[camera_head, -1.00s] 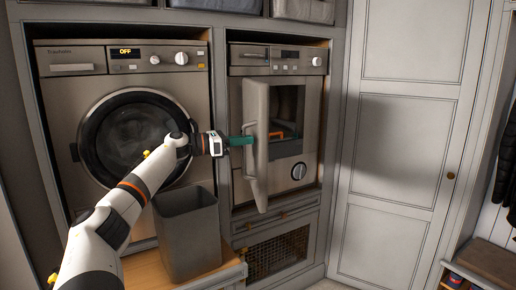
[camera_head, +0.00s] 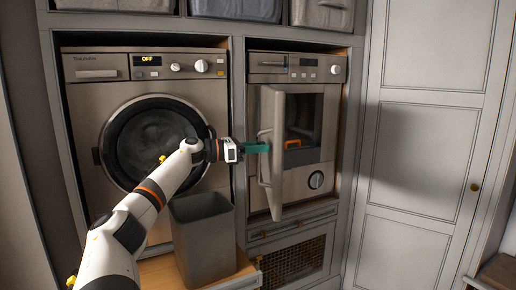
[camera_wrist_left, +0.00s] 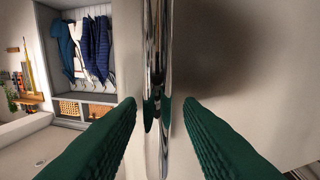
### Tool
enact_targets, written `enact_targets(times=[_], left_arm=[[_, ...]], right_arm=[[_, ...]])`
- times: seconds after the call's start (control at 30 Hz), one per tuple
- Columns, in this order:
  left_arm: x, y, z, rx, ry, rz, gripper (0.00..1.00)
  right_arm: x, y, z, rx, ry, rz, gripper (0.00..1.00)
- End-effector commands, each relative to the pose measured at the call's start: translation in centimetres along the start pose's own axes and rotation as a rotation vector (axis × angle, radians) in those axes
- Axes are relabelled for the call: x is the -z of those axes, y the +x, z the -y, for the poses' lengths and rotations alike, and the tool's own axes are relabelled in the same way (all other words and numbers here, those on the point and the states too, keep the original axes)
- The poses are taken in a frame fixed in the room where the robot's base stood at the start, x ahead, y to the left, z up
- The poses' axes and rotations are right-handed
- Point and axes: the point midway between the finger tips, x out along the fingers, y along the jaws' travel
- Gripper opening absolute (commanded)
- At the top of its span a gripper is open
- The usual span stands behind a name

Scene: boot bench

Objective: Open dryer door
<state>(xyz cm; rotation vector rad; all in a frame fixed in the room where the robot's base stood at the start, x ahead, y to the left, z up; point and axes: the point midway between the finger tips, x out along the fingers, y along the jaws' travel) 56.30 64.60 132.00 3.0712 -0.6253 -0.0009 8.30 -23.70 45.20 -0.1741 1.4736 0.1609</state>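The dryer (camera_head: 295,186) is the right-hand built-in appliance in the head view. Its door (camera_head: 278,140) stands partly open, swung out toward me, and part of the dark inside shows to its right. A pale upright handle (camera_head: 265,175) is on the door. My left gripper (camera_head: 258,148) reaches the handle from the left. In the left wrist view, the two green fingers (camera_wrist_left: 159,105) stand apart, one on each side of the shiny handle (camera_wrist_left: 157,70), with small gaps visible. My right gripper is not in view.
A washer (camera_head: 150,130) with a round door stands left of the dryer. A grey bin (camera_head: 205,240) stands on a wooden pull-out shelf below my left arm. A tall closed cabinet door (camera_head: 415,150) is on the right. Coats (camera_wrist_left: 92,45) hang in the wrist view's background.

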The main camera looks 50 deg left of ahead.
Motion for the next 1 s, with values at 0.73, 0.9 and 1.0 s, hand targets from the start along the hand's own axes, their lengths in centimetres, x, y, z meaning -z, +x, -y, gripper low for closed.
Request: enact_targets(times=[0.73, 0.9, 1.0], left_arm=[[-0.1, -11.7, 0.1, 0.002, 0.000, -0.001, 0.33], [0.0, -11.9, 0.1, 0.002, -0.001, -0.002, 0.33], [0.0, -11.9, 0.1, 0.002, -0.001, -0.002, 0.33]], right_arm=[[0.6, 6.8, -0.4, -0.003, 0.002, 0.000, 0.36], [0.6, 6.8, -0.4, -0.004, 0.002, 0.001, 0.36], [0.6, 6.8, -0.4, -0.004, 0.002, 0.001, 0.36]])
